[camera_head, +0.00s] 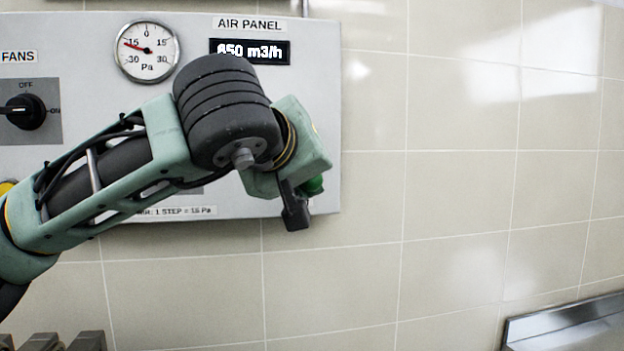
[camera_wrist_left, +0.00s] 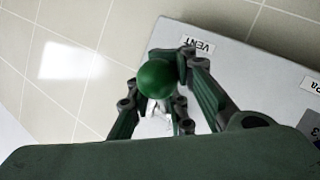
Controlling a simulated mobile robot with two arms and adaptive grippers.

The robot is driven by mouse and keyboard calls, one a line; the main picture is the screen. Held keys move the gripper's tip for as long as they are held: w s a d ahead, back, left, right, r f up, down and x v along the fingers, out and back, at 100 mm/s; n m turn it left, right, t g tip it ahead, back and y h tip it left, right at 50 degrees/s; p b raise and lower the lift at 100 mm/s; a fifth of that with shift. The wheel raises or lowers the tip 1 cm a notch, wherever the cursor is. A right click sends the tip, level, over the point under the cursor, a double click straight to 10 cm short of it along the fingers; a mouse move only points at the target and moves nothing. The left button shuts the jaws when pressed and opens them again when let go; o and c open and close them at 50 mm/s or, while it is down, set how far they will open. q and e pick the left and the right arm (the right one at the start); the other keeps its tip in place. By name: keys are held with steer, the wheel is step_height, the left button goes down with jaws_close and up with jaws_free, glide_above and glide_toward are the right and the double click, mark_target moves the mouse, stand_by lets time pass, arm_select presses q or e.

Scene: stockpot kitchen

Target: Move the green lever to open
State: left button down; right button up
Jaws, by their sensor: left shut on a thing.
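The green lever (camera_head: 313,185) shows in the head view as a small green piece at the lower right edge of the grey air panel (camera_head: 318,90), mostly hidden by my left gripper. In the left wrist view its round green knob (camera_wrist_left: 157,78) sits between the fingers, beside a VENT label. My left gripper (camera_head: 300,200) is shut on the lever; its fingers also show in the left wrist view (camera_wrist_left: 160,85). The lever's shaft and pivot are largely hidden, so its exact position cannot be told. My right gripper is in neither view.
My left arm crosses in front of the panel. The tiled wall (camera_head: 450,180) to the right is clear. A metal edge (camera_head: 565,325) shows at lower right.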

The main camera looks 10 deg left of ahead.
arm_select(q)
steer(key=shift+f, duration=0.2)
steer(key=c, duration=1.7)
jaws_free()
steer(key=shift+a, duration=0.2)
steer(key=shift+s+d+r, duration=0.1)
steer(key=shift+r, duration=0.1)
steer(key=v, duration=1.1)
steer(key=shift+s+r, duration=0.1)
steer(key=shift+s, duration=0.2)
